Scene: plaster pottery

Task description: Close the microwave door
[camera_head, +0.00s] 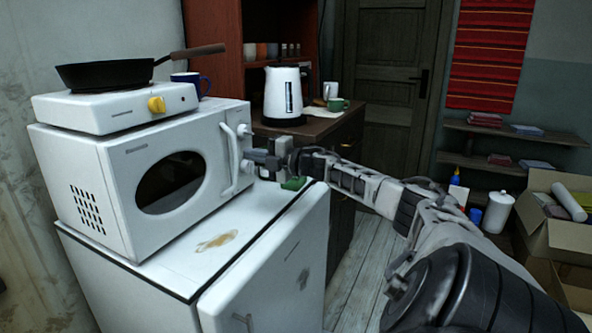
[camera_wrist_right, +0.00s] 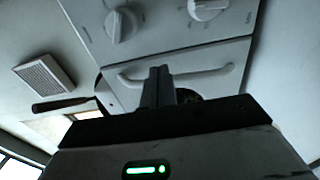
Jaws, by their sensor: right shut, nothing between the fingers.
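The white microwave (camera_head: 115,175) stands on a small white fridge. Its door (camera_head: 190,207), with a dark oval window and a curved white handle (camera_head: 228,160), looks flush or nearly flush with the front; I cannot tell whether a small gap remains. My right gripper (camera_head: 256,158) is in front of the knob panel, just right of the handle. In the right wrist view its shut, empty fingers (camera_wrist_right: 158,86) overlap the handle (camera_wrist_right: 190,73), with the control knobs (camera_wrist_right: 120,25) above. I cannot tell whether they touch the microwave. My left gripper is out of view.
A hot plate (camera_head: 75,115) with a frying pan (camera_head: 105,73) and a blue mug (camera_head: 190,82) sit on the microwave. The fridge top (camera_head: 180,265) is mostly clear, with a brown stain. A kettle (camera_head: 283,95) stands on the cabinet behind.

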